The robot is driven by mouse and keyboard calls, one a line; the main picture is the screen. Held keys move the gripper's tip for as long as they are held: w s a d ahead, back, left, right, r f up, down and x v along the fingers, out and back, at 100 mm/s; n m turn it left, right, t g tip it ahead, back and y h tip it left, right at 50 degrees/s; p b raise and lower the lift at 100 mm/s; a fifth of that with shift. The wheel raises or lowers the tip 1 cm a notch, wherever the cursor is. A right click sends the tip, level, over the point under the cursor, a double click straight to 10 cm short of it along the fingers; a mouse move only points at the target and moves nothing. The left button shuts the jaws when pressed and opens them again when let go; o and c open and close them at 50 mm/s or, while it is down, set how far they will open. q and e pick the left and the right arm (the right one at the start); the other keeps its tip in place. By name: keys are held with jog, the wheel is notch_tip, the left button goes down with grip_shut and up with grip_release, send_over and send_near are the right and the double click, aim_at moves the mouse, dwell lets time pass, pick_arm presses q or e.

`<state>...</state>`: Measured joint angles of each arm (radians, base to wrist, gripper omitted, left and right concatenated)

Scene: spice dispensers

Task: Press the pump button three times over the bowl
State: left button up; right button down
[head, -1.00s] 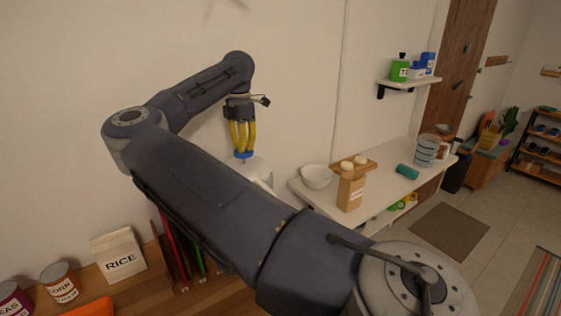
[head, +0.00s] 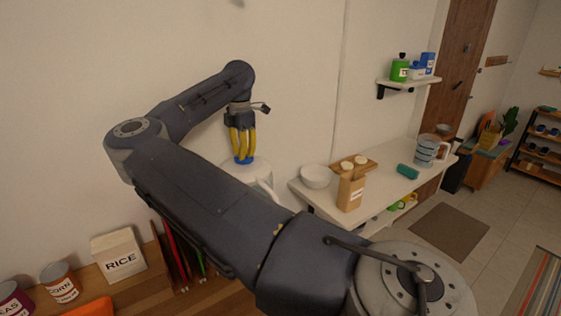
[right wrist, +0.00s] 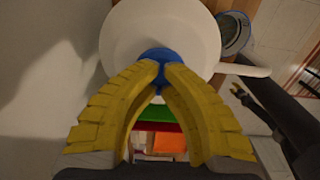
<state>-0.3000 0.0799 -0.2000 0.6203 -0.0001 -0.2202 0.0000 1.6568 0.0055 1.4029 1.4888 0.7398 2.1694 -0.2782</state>
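A white round dispenser (head: 262,172) with a side handle stands near the wall, partly hidden behind my right arm. Its blue pump button (head: 243,160) is on top, under the tips of my right gripper (head: 242,155). In the right wrist view, the yellow fingers of my right gripper (right wrist: 160,78) come together at the tips, against the blue button (right wrist: 158,54) over the white top (right wrist: 190,28). A white bowl (head: 315,177) sits on the white counter to the right. My left gripper is not in view.
A teal cylinder (head: 407,171) and a clear jug (head: 426,150) are farther along the counter. A rice bag (head: 118,254) and cans are at lower left. My arm hides much of the middle.

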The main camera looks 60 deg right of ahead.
jog(key=shift+r, duration=2.8)
jog(key=shift+f, duration=0.2)
jog(key=shift+f, duration=2.6)
jog(key=shift+r, duration=2.75)
jog(key=shift+f, duration=0.35)
jog(key=shift+f, duration=0.75)
